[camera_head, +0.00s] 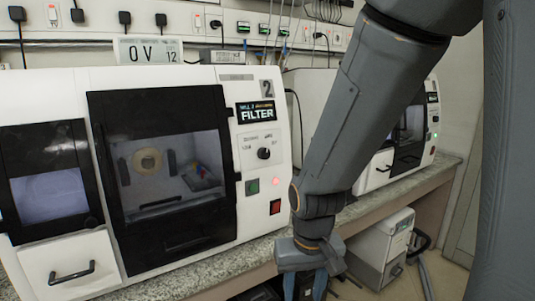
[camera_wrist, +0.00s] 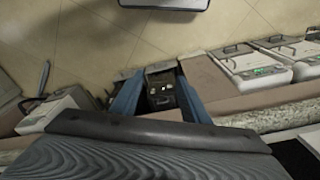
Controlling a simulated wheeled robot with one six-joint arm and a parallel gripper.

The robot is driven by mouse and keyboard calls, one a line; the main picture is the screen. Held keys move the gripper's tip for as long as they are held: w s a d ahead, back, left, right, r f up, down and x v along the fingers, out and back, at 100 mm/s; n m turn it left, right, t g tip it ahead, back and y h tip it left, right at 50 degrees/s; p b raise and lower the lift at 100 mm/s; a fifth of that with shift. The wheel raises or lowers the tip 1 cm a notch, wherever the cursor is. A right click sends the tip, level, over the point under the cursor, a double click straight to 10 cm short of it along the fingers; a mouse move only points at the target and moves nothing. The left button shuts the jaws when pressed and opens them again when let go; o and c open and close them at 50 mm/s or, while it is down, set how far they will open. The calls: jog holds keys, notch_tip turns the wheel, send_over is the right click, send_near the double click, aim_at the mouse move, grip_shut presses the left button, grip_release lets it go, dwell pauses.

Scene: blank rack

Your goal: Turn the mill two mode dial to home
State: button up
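Mill two (camera_head: 160,75) is the white machine at the left of the head view, marked with a 2. Its mode dial (camera_head: 263,153) is a small black round knob on the front panel, below a black display (camera_head: 256,112) reading FILTER. The dial's pointer is too small to read. My gripper (camera_head: 305,288) is below and right of the dial, pointing down at the front of the bench and clear of the panel. In the wrist view its two blue fingers (camera_wrist: 160,95) are spread apart with nothing held between them. The dial is not in the wrist view.
A second white machine (camera_head: 430,130) stands to the right, partly behind my arm. A white unit (camera_head: 382,248) stands under the bench (camera_head: 425,180).

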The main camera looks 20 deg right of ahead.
jog(key=w+r+m+t+p, duration=0.1)
jog(key=w, duration=0.2)
jog(key=w+d+r+m+t+p, duration=0.1)
jog(key=w, duration=0.2)
jog(key=w+d+r+m+t+p, duration=0.1)
jog(key=w+t, duration=0.1)
jog(key=w, duration=0.1)
jog(key=shift+r+m+p, duration=0.3)
jog(key=shift+p, duration=0.05)
jog(key=m+t+y+p, duration=0.3)
jog(key=m+t+p, duration=0.6)
jog(key=t, duration=0.2)
send_near(266, 155)
jog(key=p+x, duration=0.2)
jog(key=x, duration=0.6)
jog(key=shift+r, duration=0.1)
jog(key=c, duration=1)
